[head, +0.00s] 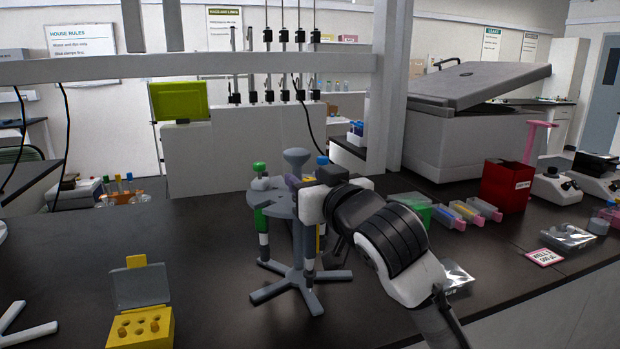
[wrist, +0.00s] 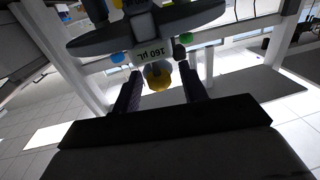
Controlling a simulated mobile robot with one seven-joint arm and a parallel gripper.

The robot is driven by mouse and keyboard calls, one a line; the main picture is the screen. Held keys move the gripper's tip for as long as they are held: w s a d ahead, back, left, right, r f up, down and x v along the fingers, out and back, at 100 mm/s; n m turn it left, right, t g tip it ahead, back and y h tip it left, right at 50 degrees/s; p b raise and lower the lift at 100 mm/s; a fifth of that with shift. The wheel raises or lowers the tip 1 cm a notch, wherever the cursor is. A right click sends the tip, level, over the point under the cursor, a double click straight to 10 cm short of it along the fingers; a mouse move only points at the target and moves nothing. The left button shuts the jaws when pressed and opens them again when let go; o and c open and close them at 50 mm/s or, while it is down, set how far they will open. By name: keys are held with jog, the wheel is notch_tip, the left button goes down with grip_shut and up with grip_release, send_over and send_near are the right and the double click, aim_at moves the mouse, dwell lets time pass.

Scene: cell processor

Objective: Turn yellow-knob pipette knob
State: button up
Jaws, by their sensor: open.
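The yellow knob (wrist: 158,80) shows in the wrist view at the end of a pipette whose display (wrist: 148,54) reads 160 µL upside down. My gripper (wrist: 160,88) is open, with one dark finger on each side of the knob and a visible gap to both. In the head view, my gripper (head: 297,183) is at the top of the grey pipette stand (head: 297,270). There it hides the yellow knob. A yellow strip (head: 318,236) shows below my gripper. A green-knob pipette (head: 261,210) hangs at the stand's left. A blue knob (head: 322,160) shows behind my gripper.
A yellow tube box (head: 142,328) with a raised lid stands at front left. Colored tip boxes (head: 465,211) and a red bin (head: 506,186) stand right of my arm. A large grey machine (head: 465,130) stands behind.

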grip_shut()
jog(key=shift+y, duration=0.3)
jog(key=n+g+y, duration=0.4)
jog(key=y, duration=0.1)
jog(key=shift+n+g+p, duration=0.3)
jog(key=shift+n+p, duration=0.1)
jog(key=n+g+y, duration=0.2)
jog(key=g, duration=0.1)
jog(key=n+g+y, duration=0.1)
jog(key=n+g, duration=0.1)
jog(key=g, duration=0.1)
jog(key=shift+n+y+p, duration=0.3)
jog(key=shift+y+p, duration=0.05)
jog(key=shift+y, duration=0.05)
jog(key=shift+g, duration=0.3)
dwell(0.4)
